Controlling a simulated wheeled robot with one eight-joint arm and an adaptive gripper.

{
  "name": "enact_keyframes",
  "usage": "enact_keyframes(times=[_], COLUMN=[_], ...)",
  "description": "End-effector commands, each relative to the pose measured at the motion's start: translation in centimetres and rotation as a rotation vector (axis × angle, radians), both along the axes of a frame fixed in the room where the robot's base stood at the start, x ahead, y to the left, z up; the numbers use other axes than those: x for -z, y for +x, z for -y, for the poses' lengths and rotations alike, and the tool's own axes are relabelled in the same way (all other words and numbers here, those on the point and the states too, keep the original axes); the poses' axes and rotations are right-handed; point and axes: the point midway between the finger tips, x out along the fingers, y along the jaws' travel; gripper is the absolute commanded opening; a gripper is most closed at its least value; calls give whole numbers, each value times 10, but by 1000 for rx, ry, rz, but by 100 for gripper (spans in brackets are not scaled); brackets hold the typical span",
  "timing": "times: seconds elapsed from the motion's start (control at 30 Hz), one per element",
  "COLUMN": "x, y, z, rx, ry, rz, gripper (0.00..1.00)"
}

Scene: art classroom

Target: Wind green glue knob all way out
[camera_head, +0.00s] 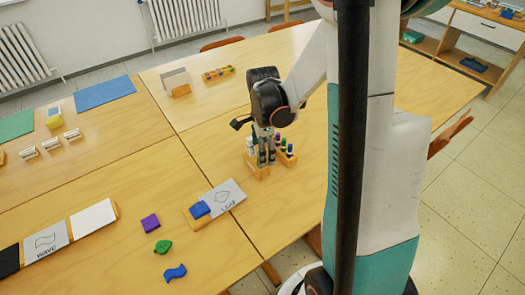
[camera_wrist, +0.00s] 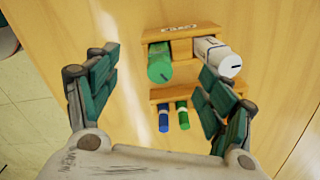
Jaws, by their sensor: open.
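The green glue stick (camera_wrist: 160,58) stands in a wooden holder (camera_wrist: 182,34) in the wrist view, its round green knob end toward the camera. A white glue stick (camera_wrist: 213,52) stands to its right in the same holder. My gripper (camera_wrist: 158,64) is open, its teal fingers spread on both sides of the green glue with a gap at the left. The right finger is close to the white glue; whether they touch I cannot tell. In the head view my gripper (camera_head: 262,138) points down over the holder (camera_head: 257,171), and its fingers partly hide the glue sticks.
A second wooden rack (camera_wrist: 178,93) holds blue and green markers close by; it shows in the head view (camera_head: 289,160) right of the glue holder.

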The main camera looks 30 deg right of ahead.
Motion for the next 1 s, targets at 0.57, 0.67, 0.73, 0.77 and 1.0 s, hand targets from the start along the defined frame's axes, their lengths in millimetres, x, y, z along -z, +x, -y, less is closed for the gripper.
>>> enact_keyframes(times=[0.57,0.67,0.73,0.77,1.0], x=[1,0,0,0,0], y=[0,0,0,0,0], z=[0,0,0,0,0], rx=[-484,-611,-700,-738,-976], ry=[0,0,0,0,0], rz=[0,0,0,0,0], gripper=[75,75,75,75,75])
